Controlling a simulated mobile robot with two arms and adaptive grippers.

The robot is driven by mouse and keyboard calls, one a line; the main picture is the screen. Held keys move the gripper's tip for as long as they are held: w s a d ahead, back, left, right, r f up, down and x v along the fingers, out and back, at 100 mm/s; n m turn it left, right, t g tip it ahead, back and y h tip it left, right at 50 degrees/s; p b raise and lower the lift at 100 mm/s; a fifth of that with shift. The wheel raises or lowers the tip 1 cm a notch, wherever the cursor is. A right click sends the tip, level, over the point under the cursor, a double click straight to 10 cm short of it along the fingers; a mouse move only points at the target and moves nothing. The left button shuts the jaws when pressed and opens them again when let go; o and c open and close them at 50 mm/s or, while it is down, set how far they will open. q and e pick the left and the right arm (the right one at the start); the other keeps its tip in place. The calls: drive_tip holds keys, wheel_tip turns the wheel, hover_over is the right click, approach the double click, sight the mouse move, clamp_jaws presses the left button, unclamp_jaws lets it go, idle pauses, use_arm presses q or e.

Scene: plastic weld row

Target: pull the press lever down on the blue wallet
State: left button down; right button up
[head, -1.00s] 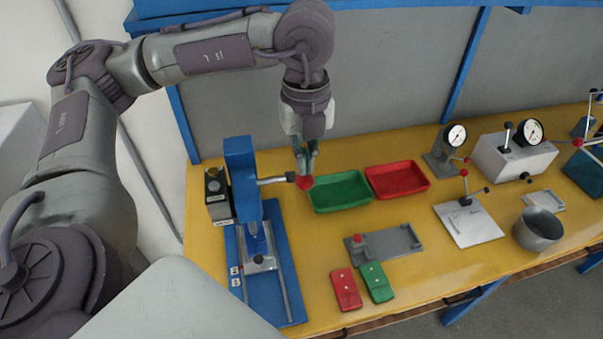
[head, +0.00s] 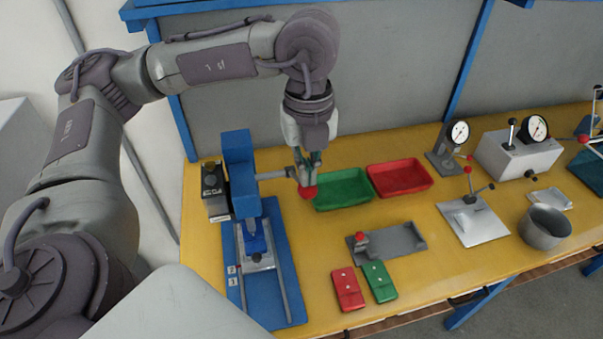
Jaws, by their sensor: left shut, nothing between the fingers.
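The blue press (head: 240,175) stands at the left of the yellow bench. Its grey lever (head: 274,175) sticks out to the right and ends in a red knob (head: 308,193). My left gripper (head: 308,168) points down with its fingers shut and empty, at the lever's outer end just above the knob; the fingers partly hide that end, and it looks like contact. The blue ram (head: 254,234) is low over a pale fixture (head: 259,263) on the blue base. I cannot tell a blue wallet apart from the blue press parts there. My right gripper is not in view.
A green tray (head: 343,204) and a red tray (head: 402,190) lie right of the knob. A grey fixture (head: 400,240), a red case (head: 347,288) and a green case (head: 379,281) lie in front. A metal cup (head: 544,228) and gauges stand further right.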

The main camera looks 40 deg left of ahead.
sight(309, 190)
use_arm(q)
drive_tip(key=shift+w+a+f, duration=0.1)
drive_tip(key=shift+a+f, duration=0.05)
drive_tip(key=shift+f, duration=0.05)
drive_tip(key=shift+s+d+f+b, duration=0.2)
drive_tip(key=shift+d+f+b, duration=0.05)
drive_tip(key=shift+f+b, duration=0.25)
drive_tip(key=shift+s+d+f+b, duration=0.2)
drive_tip(key=shift+f+b, duration=0.3)
drive_tip(key=shift+b, duration=0.05)
drive_tip(key=shift+s+d+f+b, duration=0.2)
drive_tip(key=shift+d+f+b, duration=0.05)
drive_tip(key=shift+f+b, duration=0.25)
drive_tip(key=f+b, duration=0.2)
drive_tip(key=d+f+b, duration=0.1)
drive_tip(key=shift+s, duration=0.4)
